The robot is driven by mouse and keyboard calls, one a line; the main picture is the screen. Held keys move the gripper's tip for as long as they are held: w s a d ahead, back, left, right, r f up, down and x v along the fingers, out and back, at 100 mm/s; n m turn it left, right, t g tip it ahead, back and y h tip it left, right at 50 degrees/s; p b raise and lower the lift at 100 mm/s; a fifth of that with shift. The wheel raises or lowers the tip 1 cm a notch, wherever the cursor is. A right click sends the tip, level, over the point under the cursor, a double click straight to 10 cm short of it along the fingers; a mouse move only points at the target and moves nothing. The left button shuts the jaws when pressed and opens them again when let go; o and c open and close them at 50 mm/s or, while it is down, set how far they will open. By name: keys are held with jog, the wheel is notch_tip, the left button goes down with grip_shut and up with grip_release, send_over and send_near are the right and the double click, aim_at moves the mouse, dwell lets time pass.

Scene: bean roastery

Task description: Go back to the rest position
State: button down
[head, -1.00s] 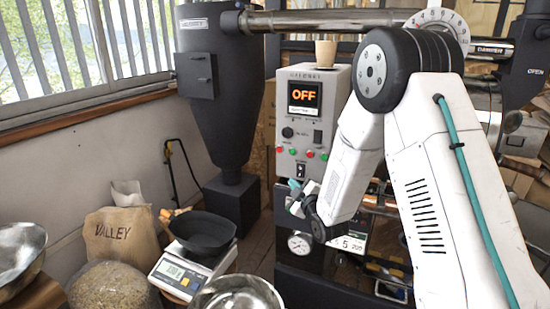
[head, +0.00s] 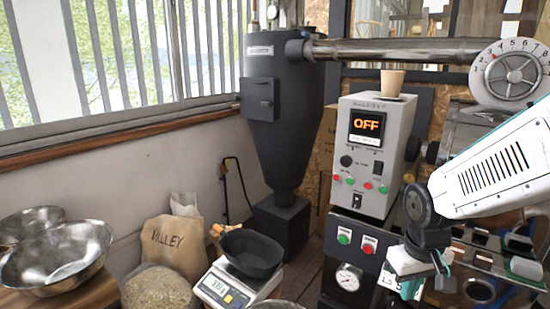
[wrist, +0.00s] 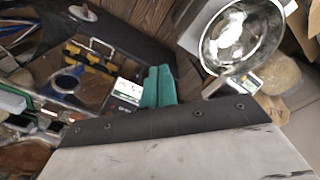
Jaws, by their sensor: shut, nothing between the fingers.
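My gripper (wrist: 158,88) shows in the wrist view as two teal fingers side by side, pressed together with nothing between them. In the head view my white arm comes in from the right edge and bends down at a dark joint. The white and teal hand hangs low at the right, in front of the lower part of the control machine. Its fingertips are hard to make out there.
A digital scale (head: 225,290) bears a black pan (head: 252,253). Metal bowls (head: 65,250) stand at left, near a VALLEY sack (head: 172,250). A dark cyclone hopper (head: 285,110) stands at centre. A paper cup (head: 392,82) sits on the cabinet. In the wrist view a shiny bowl (wrist: 238,38) lies upper right.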

jog(key=s+r+m, duration=0.1)
jog(key=s+r, duration=1.1)
jog(key=s, duration=0.4)
jog(key=shift+a+r+m+t, duration=0.25)
jog(key=shift+a+m+t, duration=0.05)
jog(key=shift+m, duration=0.1)
